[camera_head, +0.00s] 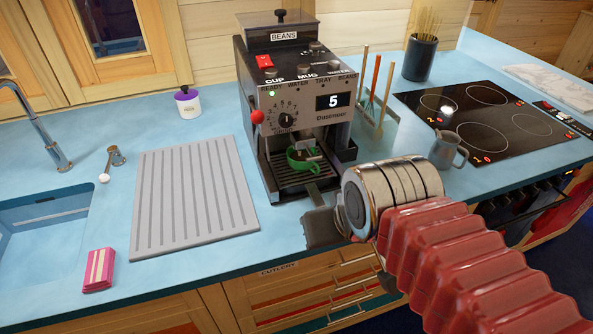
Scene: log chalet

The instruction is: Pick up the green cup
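The green cup (301,163) stands upright on the drip tray of the coffee machine (290,105), under its spout. Its handle points toward the front. My gripper (318,196) is at the front right of the machine and reaches in toward the cup from the front. Its dark grey body is beside the machine's lower right corner. The fingers are small and partly hidden, so I cannot tell whether they touch the cup or how far apart they are.
A grey ribbed drain mat (193,195) lies left of the machine. A utensil holder (376,130), a grey jug (447,150) and a cooktop (495,120) are to the right. A pink sponge (99,270) and a sink (45,240) are at the left.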

